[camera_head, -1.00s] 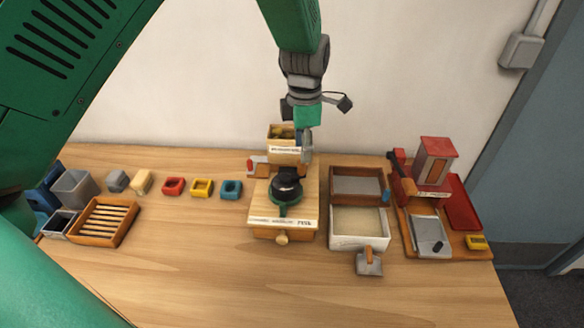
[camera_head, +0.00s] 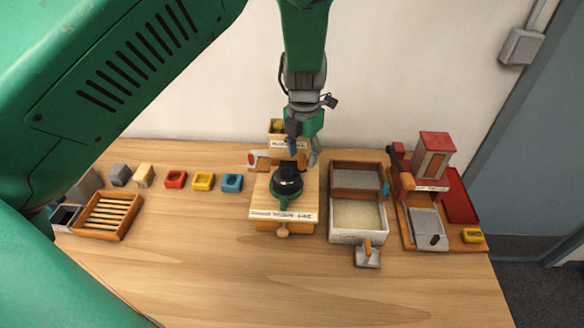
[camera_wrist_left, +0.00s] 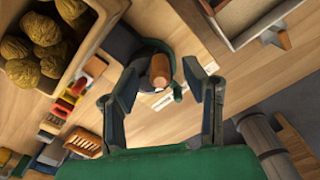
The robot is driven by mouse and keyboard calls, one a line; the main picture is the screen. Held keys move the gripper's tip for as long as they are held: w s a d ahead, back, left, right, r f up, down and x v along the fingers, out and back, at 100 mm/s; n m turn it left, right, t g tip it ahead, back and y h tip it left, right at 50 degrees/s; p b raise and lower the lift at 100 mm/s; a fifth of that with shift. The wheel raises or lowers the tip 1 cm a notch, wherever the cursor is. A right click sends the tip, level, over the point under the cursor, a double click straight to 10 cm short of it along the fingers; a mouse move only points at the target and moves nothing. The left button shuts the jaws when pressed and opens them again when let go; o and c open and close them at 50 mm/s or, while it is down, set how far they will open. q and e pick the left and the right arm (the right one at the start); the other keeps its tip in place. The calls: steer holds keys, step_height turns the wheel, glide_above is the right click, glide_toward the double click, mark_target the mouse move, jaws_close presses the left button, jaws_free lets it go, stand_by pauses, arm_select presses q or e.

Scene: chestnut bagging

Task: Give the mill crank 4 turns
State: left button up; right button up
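The mill (camera_head: 262,206) is a wooden box with a dark round top (camera_head: 287,183) and a small front drawer knob, standing mid-table. My left gripper (camera_head: 303,152) hangs over the back of the mill. In the left wrist view, the crank's brown wooden knob (camera_wrist_left: 160,72) lies between the two spread fingers (camera_wrist_left: 163,75), with a gap on each side. The gripper is open there. The fingers and arm hide part of the crank in the head view. My right gripper is not in view.
A wooden bin (camera_head: 277,126) of nuts stands behind the mill, close to the gripper. Left are red, yellow and blue small blocks (camera_head: 203,181) and a slatted tray (camera_head: 76,228). The front table is clear.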

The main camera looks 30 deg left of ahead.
arm_select(q)
steer(key=shift+f, duration=0.1)
steer(key=shift+f, duration=0.8)
